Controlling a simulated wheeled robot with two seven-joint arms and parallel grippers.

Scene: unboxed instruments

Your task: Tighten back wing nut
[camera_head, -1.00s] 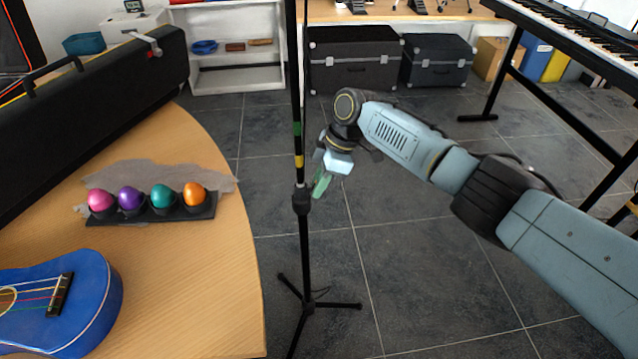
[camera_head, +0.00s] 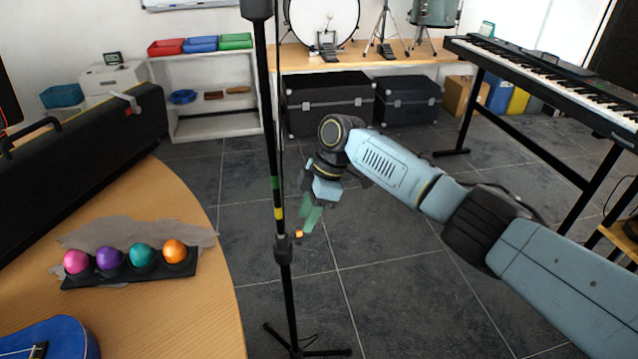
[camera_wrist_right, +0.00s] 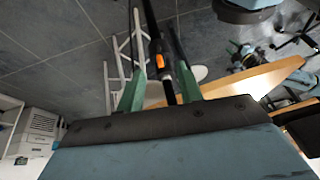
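A black upright stand (camera_head: 278,195) with green and yellow bands rises in front of me in the head view. A small orange piece (camera_head: 298,233), which looks like the wing nut, sits beside the stand's dark collar. In the right wrist view the orange piece (camera_wrist_right: 160,61) shows on the black pole, between the green fingers in the picture. My right gripper (camera_head: 309,218) is just right of the pole, pointing down. Its fingers (camera_wrist_right: 158,88) are apart, and I see no grip on the orange piece. Whether they touch the pole I cannot tell. My left gripper is not in view.
A wooden table (camera_head: 215,300) at left holds a black case (camera_head: 90,150), several coloured eggs in a black holder (camera_head: 130,277) and a blue instrument (camera_head: 60,340). A keyboard (camera_head: 560,80) stands at right. Tiled floor is open around the stand's tripod base (camera_head: 300,345).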

